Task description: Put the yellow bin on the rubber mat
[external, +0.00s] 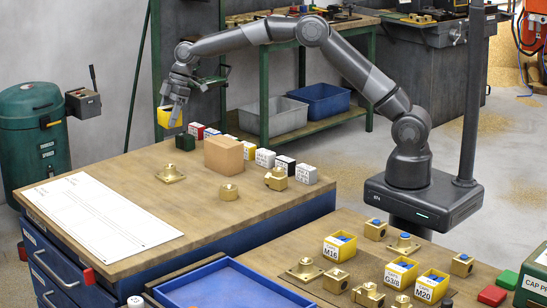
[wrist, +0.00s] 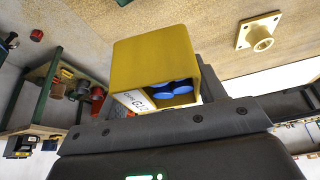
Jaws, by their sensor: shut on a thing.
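My gripper (external: 178,98) is raised over the far left corner of the wooden bench, shut on a yellow bin (external: 164,117). In the wrist view the yellow bin (wrist: 152,62) fills the upper middle, tilted in that picture. It has a white label, partly hidden, and blue round pieces inside. A dark finger shows along its right side. More yellow bins stand on the near right bench, labelled M16 (external: 340,247), G3/8 (external: 400,272) and M20 (external: 432,286). I cannot make out a rubber mat in either view.
The main wooden bench (external: 215,220) holds a white printed sheet (external: 95,215), brass fittings (external: 170,173), a cardboard block (external: 223,154), a dark green block (external: 185,141) and a row of small labelled boxes (external: 265,158). A blue tray (external: 235,265) lies at the front. The bench middle has bare room.

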